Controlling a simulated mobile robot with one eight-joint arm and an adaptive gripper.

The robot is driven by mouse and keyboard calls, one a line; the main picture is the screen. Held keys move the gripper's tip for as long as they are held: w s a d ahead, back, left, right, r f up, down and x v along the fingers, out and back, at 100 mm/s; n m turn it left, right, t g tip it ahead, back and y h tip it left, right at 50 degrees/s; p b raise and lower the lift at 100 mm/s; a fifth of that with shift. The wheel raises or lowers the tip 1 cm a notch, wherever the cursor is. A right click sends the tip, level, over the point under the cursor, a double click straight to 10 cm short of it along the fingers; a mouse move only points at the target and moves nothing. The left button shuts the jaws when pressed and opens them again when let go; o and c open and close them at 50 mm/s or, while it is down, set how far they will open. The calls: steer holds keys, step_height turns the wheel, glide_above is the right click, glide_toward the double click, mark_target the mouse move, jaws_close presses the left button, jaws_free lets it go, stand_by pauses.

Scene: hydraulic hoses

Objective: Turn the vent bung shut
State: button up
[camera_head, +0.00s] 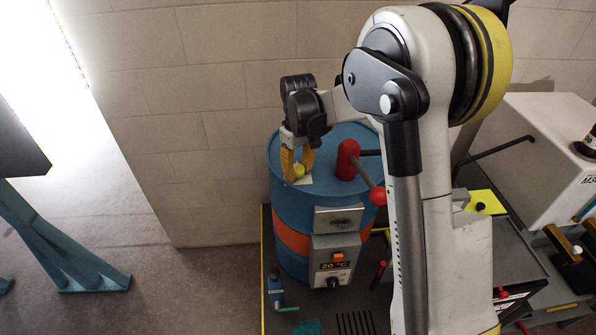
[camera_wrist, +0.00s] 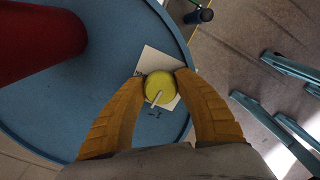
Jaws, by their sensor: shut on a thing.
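The vent bung is a round yellow cap (camera_wrist: 160,88) with a pale pointer line on its top. It sits on a white square plate (camera_wrist: 153,60) on the lid of the blue drum (camera_head: 290,222). In the wrist view the pointer line runs toward the lower left of the cap, and small marks on the lid lie just below it. My gripper (camera_head: 298,172) reaches down from above, its two yellow-orange fingers closed on both sides of the cap. The cap also shows between the fingers in the head view (camera_head: 299,170).
A red pump (camera_head: 347,160) with a red-knobbed lever stands on the lid, right of the bung. A control box (camera_head: 334,262) reading 20 °C is on the drum's front. A small blue bottle (camera_head: 275,290) stands on the floor tray. A brick wall (camera_head: 200,100) is behind.

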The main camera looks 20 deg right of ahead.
mark_target(298, 168)
steer(key=shift+n, duration=0.3)
stand_by(0.4)
steer(key=o, duration=1.2)
step_height(298, 168, up, 12)
